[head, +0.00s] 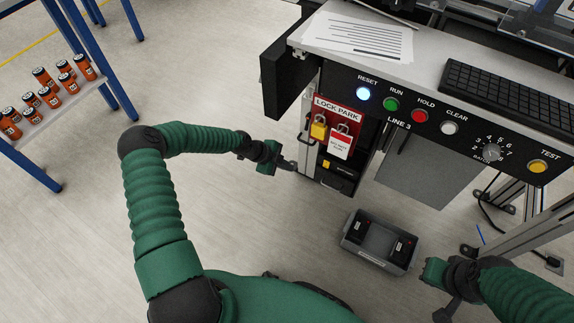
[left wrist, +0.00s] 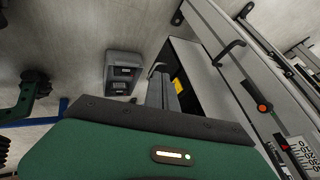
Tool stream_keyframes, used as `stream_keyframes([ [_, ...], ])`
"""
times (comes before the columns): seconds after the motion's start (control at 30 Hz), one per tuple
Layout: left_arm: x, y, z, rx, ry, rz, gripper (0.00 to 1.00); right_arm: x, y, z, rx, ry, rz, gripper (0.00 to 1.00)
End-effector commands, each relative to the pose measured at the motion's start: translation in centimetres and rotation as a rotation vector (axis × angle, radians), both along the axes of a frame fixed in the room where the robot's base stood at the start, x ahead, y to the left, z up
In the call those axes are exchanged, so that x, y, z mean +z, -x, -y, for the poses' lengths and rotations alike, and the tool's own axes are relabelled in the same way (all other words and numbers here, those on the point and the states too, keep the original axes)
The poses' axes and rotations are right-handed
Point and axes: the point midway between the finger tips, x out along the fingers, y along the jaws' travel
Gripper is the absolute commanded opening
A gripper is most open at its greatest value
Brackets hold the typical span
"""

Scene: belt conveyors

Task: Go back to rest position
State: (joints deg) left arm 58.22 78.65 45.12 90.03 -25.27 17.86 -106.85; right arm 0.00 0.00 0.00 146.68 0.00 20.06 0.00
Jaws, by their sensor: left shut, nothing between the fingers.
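My left arm reaches in from the left in the head view. Its gripper (head: 290,165) is shut and empty, just left of the cabinet front below the lock park board (head: 338,112). In the left wrist view the closed fingers (left wrist: 163,92) point toward the cabinet's dark opening, with nothing between them. My right gripper (head: 441,308) is low at the right of the head view, over the floor. Its fingers are too unclear to tell open from shut.
A grey crate (head: 352,230) with black items stands on the floor. The control panel (head: 440,118) has buttons and a dial, with papers (head: 358,38) and a keyboard (head: 510,95) above. A blue rack (head: 105,75) holds orange cans at left. Floor between is clear.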

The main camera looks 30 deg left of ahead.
Motion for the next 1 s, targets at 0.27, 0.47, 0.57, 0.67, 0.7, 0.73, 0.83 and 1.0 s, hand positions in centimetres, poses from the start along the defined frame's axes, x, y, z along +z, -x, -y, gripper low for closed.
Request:
stream_keyframes([
  [0.27, 0.0, 0.0, 0.0, 0.0, 0.0, -0.001, 0.0, 0.0, 0.0, 0.0, 0.0, 0.0, 0.0, 0.0],
  [0.47, 2.0, 2.4, 3.7, 0.034, -0.022, -0.151, 0.0, 0.0, 0.0, 0.0, 0.0, 0.0, 0.0, 0.0],
  [0.57, 4.7, 6.2, 6.3, 0.163, -0.075, -0.318, 0.0, 0.0, 0.0, 0.0, 0.0, 0.0, 0.0, 0.0],
  [0.67, 8.2, 10.1, 7.3, 0.391, -0.132, -0.438, 0.0, 0.0, 0.0, 0.0, 0.0, 0.0, 0.0, 0.0],
  [0.7, 9.7, 11.5, 7.6, 0.494, -0.143, -0.463, 0.0, 0.0, 0.0, 0.0, 0.0, 0.0, 0.0, 0.0],
  [0.73, 10.7, 12.5, 7.7, 0.57, -0.145, -0.477, 0.0, 0.0, 0.0, 0.0, 0.0, 0.0, 0.0, 0.0],
  [0.83, 13.9, 15.2, 8.1, 0.805, -0.124, -0.494, 0.0, 0.0, 0.0, 0.0, 0.0, 0.0, 0.0, 0.0],
  [1.0, 17.9, 19.3, 9.0, 1.135, -0.014, -0.492, 0.0, 0.0, 0.0, 0.0, 0.0, 0.0, 0.0, 0.0],
])
